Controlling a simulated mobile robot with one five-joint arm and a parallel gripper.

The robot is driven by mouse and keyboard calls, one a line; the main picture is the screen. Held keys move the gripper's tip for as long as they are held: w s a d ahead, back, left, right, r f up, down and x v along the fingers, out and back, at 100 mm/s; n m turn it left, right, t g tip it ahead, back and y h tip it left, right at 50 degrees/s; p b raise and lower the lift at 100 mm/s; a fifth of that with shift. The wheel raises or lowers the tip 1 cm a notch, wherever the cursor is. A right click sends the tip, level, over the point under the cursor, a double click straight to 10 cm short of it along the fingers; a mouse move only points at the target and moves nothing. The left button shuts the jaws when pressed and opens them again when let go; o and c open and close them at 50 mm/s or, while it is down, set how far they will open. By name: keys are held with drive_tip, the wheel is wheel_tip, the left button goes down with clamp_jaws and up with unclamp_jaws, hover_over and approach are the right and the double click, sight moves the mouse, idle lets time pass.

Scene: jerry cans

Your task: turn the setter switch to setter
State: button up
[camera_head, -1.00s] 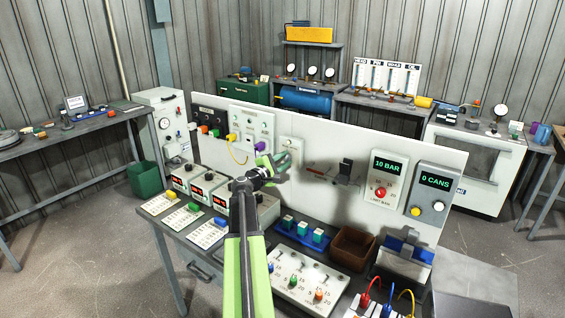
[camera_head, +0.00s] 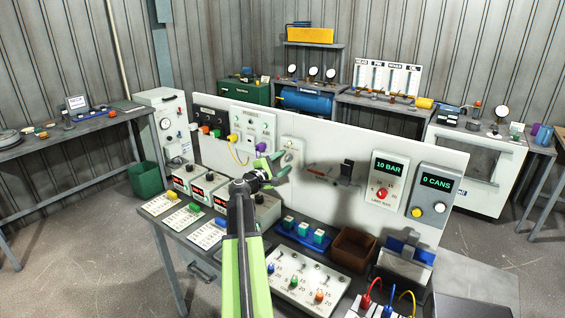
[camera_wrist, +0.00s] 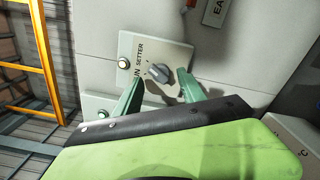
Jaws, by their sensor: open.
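The setter switch is a grey knob (camera_wrist: 160,73) on a pale plate (camera_wrist: 136,46) lettered "SETTER", with another word partly hidden beside it. The plate also shows in the head view (camera_head: 293,146), on the white upright panel. My gripper (camera_wrist: 161,80) is open in the wrist view. Its two green fingers lie on either side of the knob's near side, and the knob shows between their tips. I cannot tell whether either finger touches it. In the head view my gripper (camera_head: 280,165) is just in front of the plate, and its fingers partly cover the plate's lower part.
The white panel (camera_head: 335,146) stands behind the bench. A lever fixture (camera_head: 345,172) is right of my gripper.

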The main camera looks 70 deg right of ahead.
drive_tip(key=v, duration=1.6)
